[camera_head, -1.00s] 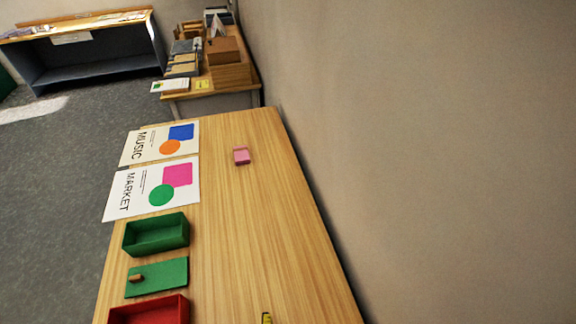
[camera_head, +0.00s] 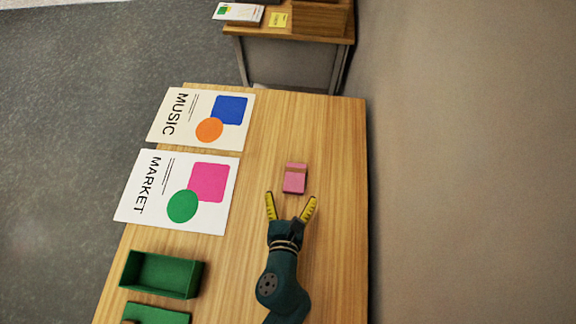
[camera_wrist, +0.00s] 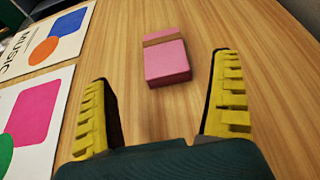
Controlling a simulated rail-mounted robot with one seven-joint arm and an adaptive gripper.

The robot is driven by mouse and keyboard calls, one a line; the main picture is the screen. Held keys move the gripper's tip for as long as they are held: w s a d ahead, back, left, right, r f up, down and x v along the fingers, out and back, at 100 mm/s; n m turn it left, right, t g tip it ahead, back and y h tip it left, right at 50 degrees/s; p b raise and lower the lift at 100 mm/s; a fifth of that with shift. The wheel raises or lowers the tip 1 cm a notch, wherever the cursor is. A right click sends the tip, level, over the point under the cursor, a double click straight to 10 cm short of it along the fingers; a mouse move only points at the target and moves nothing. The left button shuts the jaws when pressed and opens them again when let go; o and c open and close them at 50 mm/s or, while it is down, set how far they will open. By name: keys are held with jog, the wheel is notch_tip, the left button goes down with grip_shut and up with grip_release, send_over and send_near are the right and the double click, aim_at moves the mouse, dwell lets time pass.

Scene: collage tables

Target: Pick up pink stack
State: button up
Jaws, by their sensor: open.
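The pink stack (camera_head: 295,179) is a small pink block with a tan band across it, lying on the wooden table (camera_head: 262,140) right of the posters. The stack is apart from both fingers.
A MUSIC poster (camera_head: 180,132) and a MARKET poster (camera_head: 147,211) lie on the left side of the table. A green box (camera_head: 190,282) stands at lower left. The wall (camera_head: 470,170) is close along the table's right edge. Wood around the stack is bare.

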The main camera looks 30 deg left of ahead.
aim_at(296, 174)
jog(key=x, duration=0.4)
jog(key=shift+w+f+b, duration=0.15)
jog(key=shift+f+b, duration=0.25)
jog(key=shift+f, duration=0.05)
jog(key=b+x, duration=0.1)
jog(key=x, duration=0.4)
jog(key=shift+w+b, duration=0.35)
jog(key=shift+w, duration=0.1)
jog(key=shift+c, duration=0.3)
jog(key=shift+r, duration=0.1)
jog(key=c, duration=1.2)
